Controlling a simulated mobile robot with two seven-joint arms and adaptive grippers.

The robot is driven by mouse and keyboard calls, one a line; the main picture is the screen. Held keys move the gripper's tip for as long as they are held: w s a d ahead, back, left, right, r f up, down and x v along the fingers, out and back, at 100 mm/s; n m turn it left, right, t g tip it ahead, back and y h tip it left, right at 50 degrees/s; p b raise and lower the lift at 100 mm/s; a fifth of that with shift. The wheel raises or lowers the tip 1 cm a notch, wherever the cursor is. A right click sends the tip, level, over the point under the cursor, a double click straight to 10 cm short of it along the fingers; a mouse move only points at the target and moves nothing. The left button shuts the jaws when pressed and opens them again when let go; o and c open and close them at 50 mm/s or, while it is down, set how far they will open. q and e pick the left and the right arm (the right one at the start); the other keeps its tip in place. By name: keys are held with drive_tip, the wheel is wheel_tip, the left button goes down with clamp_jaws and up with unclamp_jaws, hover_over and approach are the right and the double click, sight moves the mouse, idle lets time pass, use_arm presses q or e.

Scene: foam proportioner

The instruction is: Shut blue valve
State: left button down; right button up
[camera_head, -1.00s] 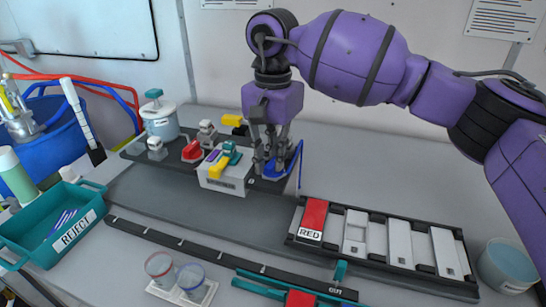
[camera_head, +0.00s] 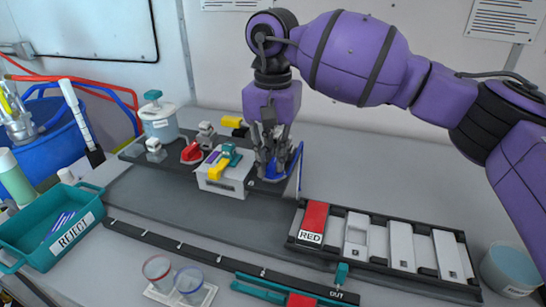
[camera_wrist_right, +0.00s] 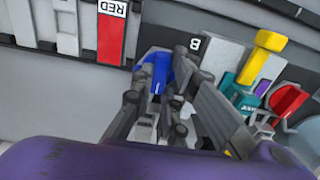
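The blue valve (camera_head: 297,168) is on the right end of the dark manifold panel, mostly hidden behind my right gripper (camera_head: 272,172). In the right wrist view, its blue handle (camera_wrist_right: 157,70) shows near the fingertips of my right gripper (camera_wrist_right: 160,85). The fingers stand apart with the handle in front of and partly between them. Whether they touch it is not clear. The gripper points down from above. My left gripper is not in view.
Left of the blue valve are a white box with a yellow and teal handle (camera_head: 222,165) and a red valve (camera_head: 192,153). A rack (camera_head: 385,245) with a red card stands to the right. A teal reject bin (camera_head: 45,240) is at the far left.

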sight(273, 164)
drive_tip(key=o, duration=0.4)
wheel_tip(273, 164, up, 12)
drive_tip(key=shift+r, duration=0.1)
idle(0.4)
